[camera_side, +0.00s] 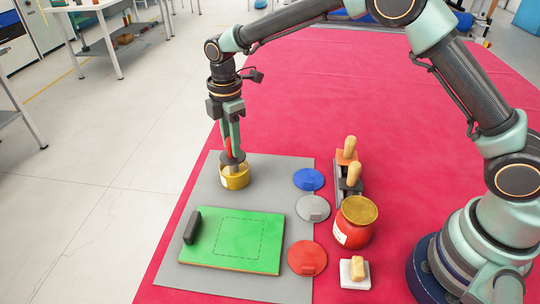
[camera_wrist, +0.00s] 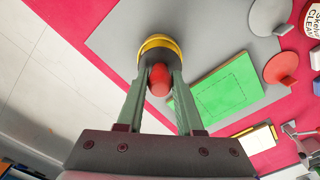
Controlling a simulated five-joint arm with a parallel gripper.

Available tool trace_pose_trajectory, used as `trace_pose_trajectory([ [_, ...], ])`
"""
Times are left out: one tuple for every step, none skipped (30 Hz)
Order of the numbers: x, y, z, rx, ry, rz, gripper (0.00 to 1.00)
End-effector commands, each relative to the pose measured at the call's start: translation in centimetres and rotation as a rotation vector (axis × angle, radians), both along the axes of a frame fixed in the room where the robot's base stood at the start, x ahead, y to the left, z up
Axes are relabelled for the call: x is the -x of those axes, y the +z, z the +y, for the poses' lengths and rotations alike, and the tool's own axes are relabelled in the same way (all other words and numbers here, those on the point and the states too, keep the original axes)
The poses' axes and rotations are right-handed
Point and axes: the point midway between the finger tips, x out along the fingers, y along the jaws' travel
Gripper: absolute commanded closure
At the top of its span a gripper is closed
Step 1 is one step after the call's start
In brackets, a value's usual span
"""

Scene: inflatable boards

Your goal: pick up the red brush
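The red brush stands in a small yellow pot (camera_side: 235,181) on the grey mat, with its red handle (camera_side: 228,147) pointing up. In the wrist view the rounded handle end (camera_wrist: 159,80) shows between my two finger tips, with the yellow pot rim (camera_wrist: 158,43) beyond it. My gripper (camera_side: 233,150) points straight down above the pot, its fingers on either side of the handle. The gap between fingers and handle is very small, and I cannot tell whether they touch it. The bristles are hidden in the pot.
On the grey mat (camera_side: 190,268) lies a green board (camera_side: 235,240) with a dark block (camera_side: 192,227). Blue (camera_side: 309,179), grey (camera_side: 313,208) and red (camera_side: 307,257) discs lie to the right. Beyond them are a red jar (camera_side: 355,226), wooden-handled tools (camera_side: 350,165) and a small white block (camera_side: 354,274).

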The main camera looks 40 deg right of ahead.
Motion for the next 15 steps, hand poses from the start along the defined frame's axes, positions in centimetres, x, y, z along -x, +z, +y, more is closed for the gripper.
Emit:
trace_pose_trajectory([
  [0.0, 0.0, 0.0, 0.0, 0.0, 0.0, 1.0],
  [0.0, 0.0, 0.0, 0.0, 0.0, -0.001, 1.0],
  [0.0, 0.0, 0.0, 0.0, 0.0, -0.001, 1.0],
  [0.0, 0.1, 0.0, 0.0, 0.0, -0.001, 1.0],
  [0.0, 0.1, 0.0, 0.0, 0.0, -0.001, 1.0],
  [0.0, 0.1, 0.0, 0.0, 0.0, -0.001, 1.0],
  [0.0, 0.1, 0.0, 0.0, 0.0, -0.001, 1.0],
  [0.0, 0.1, 0.0, 0.0, 0.0, -0.001, 1.0],
  [0.0, 0.2, 0.0, 0.0, 0.0, -0.001, 1.0],
  [0.0, 0.3, 0.0, -0.001, 0.0, -0.001, 1.0],
  [0.0, 0.4, 0.0, -0.001, 0.0, -0.002, 1.0],
  [-0.1, 0.6, 0.0, -0.001, 0.0, -0.002, 1.0],
  [-0.1, 0.8, 0.0, -0.001, 0.0, -0.002, 1.0],
  [-0.1, 1.1, 0.0, -0.001, 0.0, -0.002, 1.0],
  [-0.1, 1.5, 0.0, -0.001, 0.0, -0.003, 1.0],
])
